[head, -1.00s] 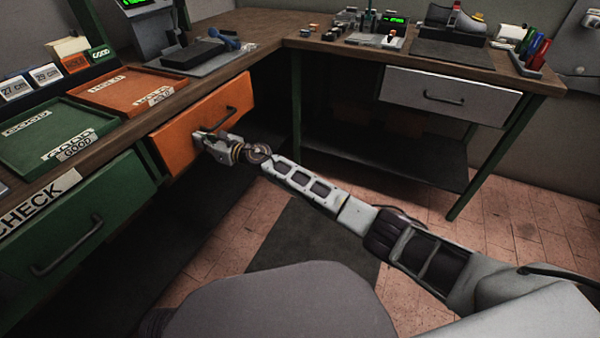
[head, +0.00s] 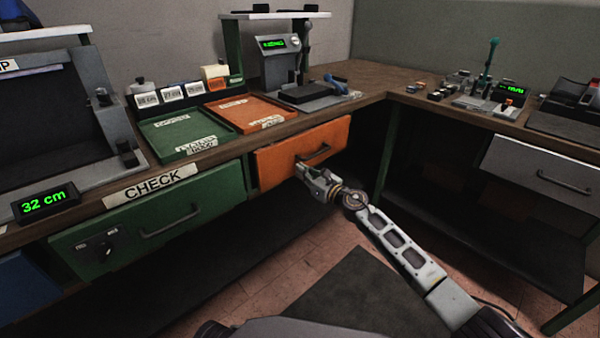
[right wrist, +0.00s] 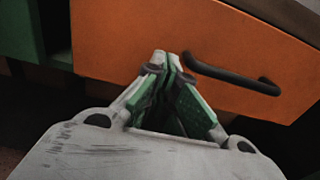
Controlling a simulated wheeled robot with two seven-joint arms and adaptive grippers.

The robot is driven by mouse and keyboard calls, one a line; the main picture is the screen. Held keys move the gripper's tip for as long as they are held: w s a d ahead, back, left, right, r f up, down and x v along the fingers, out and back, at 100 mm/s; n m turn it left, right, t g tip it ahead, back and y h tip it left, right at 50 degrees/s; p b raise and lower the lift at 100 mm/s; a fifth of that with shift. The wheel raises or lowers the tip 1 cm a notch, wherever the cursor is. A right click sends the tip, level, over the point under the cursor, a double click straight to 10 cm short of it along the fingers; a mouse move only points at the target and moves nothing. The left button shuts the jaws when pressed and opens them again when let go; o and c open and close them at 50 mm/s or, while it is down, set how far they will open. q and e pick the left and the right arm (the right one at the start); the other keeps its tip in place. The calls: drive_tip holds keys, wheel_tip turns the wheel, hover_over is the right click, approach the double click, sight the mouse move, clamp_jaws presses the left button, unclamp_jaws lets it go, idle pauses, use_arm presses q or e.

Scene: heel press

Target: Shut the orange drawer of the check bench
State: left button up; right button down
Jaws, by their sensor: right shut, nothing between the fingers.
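The orange drawer (head: 276,166) of the check bench stands partly out, its front ahead of the green drawer (head: 150,215) beside it. Its dark bar handle (head: 314,157) faces the room. My right gripper (head: 304,170) is shut and empty, its fingertips at the drawer front just below and left of the handle. In the right wrist view, the shut fingertips (right wrist: 164,58) point at the orange front (right wrist: 220,60), left of the handle (right wrist: 232,76). I cannot tell whether they touch the front. My left gripper is out of view.
The bench top holds a green tray (head: 180,138), an orange tray (head: 252,112) and a gauge with a green display (head: 273,43). A second bench with a grey drawer (head: 540,165) stands at right. The floor (head: 235,300) before the drawer is open apart from my arm.

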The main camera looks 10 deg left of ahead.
use_arm(q)
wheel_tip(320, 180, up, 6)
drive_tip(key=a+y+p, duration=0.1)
drive_tip(key=p, duration=0.1)
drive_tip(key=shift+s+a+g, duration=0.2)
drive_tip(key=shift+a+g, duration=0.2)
use_arm(e)
drive_tip(key=v, duration=0.9)
drive_tip(key=shift+f, duration=0.2)
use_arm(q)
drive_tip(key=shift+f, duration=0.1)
use_arm(e)
drive_tip(key=shift+d, duration=0.15)
drive_tip(key=shift+m, duration=0.3)
